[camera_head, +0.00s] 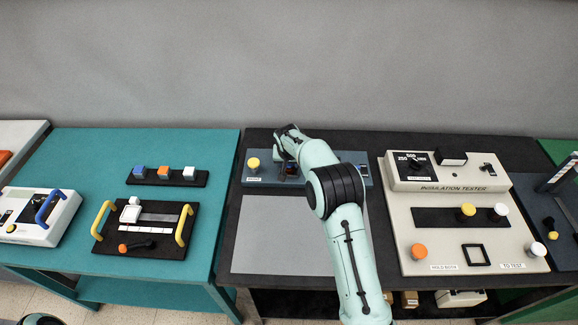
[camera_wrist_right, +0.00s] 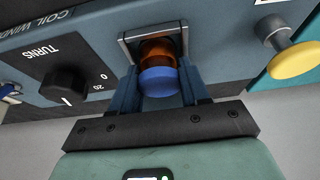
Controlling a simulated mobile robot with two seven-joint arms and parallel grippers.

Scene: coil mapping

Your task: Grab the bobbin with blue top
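The bobbin with the blue top (camera_wrist_right: 158,80) stands in a square metal frame on the coil winder (camera_wrist_right: 220,60). Its body is orange-brown below the blue cap. My right gripper (camera_wrist_right: 160,88) has one dark finger on each side of the bobbin, close against the cap, and looks shut on it. In the head view, my right arm reaches over the dark table to the winder (camera_head: 214,180), and my right gripper (camera_head: 287,163) is partly hidden by the wrist. My left gripper is not in view.
A yellow knob (camera_wrist_right: 294,61) and a black turns dial (camera_wrist_right: 66,82) flank the bobbin. Blue, orange and white blocks stand on a black rack (camera_head: 152,180) on the teal table. An insulation tester (camera_head: 445,178) stands to the right. A grey mat (camera_head: 270,245) is bare.

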